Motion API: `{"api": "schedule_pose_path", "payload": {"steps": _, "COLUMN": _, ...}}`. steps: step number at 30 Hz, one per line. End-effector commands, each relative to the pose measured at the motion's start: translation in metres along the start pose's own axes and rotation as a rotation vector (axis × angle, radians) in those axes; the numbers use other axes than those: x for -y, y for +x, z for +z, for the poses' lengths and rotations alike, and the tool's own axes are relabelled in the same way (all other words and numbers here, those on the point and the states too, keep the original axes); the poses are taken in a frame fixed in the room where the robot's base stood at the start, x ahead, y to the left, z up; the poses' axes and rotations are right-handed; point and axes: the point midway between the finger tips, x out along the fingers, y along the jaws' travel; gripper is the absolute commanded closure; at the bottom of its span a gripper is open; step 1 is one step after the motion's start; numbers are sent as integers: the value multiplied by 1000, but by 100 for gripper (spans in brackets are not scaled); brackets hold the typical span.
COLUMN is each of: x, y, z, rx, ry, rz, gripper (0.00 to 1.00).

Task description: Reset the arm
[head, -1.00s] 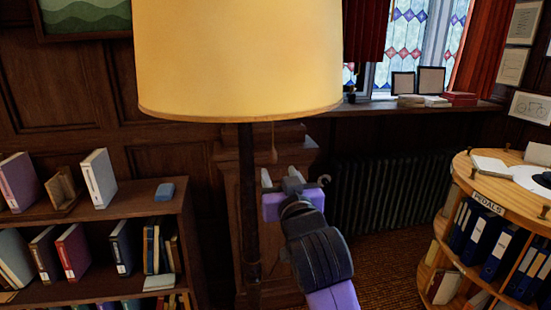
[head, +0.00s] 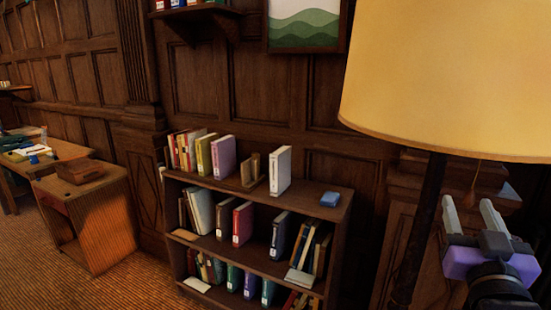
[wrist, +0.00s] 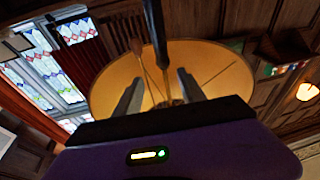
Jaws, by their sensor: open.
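My gripper (head: 470,217) is at the lower right of the head view, raised with its two pale fingers apart and nothing between them. It is beside the dark pole of a floor lamp and below the yellow lampshade (head: 455,80). In the wrist view my gripper (wrist: 158,92) points up, its fingers spread below the inside of the lampshade (wrist: 225,80). The lamp's pull cord with a tassel (head: 474,192) hangs just above and behind the fingers in the head view. I cannot tell whether anything touches.
A wooden cabinet (head: 97,216) and a desk (head: 62,153) are at the far left. Carpet (head: 145,283) lies open before them.

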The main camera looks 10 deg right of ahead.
Motion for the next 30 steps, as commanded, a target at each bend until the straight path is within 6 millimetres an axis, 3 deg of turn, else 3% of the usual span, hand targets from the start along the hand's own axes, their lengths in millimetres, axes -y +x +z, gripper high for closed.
{"api": "schedule_pose_path", "payload": {"steps": 8, "x": 33, "y": -65, "z": 44, "rx": -39, "ry": 5, "rz": -126, "gripper": 53}}
{"api": "schedule_pose_path", "payload": {"steps": 15, "x": 53, "y": -148, "z": 89, "rx": -18, "ry": 30, "rz": -229, "gripper": 53}}
{"api": "schedule_pose_path", "payload": {"steps": 22, "x": 58, "y": -231, "z": 122, "rx": 43, "ry": 58, "rz": -307, "gripper": 53}}
{"api": "schedule_pose_path", "payload": {"steps": 30, "x": 48, "y": -328, "z": 151, "rx": 170, "ry": 79, "rz": -379, "gripper": 53}}
